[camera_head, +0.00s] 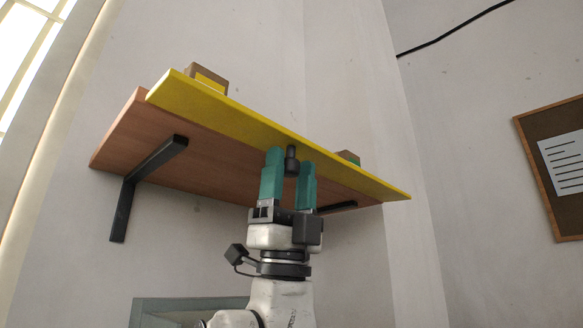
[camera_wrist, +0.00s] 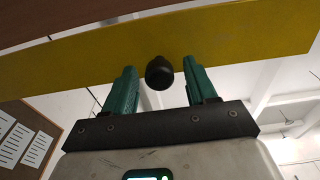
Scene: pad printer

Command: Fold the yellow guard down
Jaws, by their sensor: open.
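The yellow guard (camera_head: 236,120) is a long flat board standing along the front edge of a wooden wall shelf, seen from below. It also spans the top of the wrist view (camera_wrist: 230,38). A black knob (camera_head: 292,161) sticks out from its face near the middle; it also shows in the wrist view (camera_wrist: 159,73). My gripper (camera_head: 288,168) has green fingers pointing up. It is open, with one finger on each side of the knob. In the wrist view (camera_wrist: 160,80) gaps show between the knob and both fingers.
The wooden shelf (camera_head: 125,140) sits on black brackets (camera_head: 122,208) against a pale wall. Cardboard boxes (camera_head: 207,75) show above the guard. A cork board with a paper (camera_head: 565,160) hangs at the right. A grey-green frame (camera_head: 170,304) stands low beside my arm.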

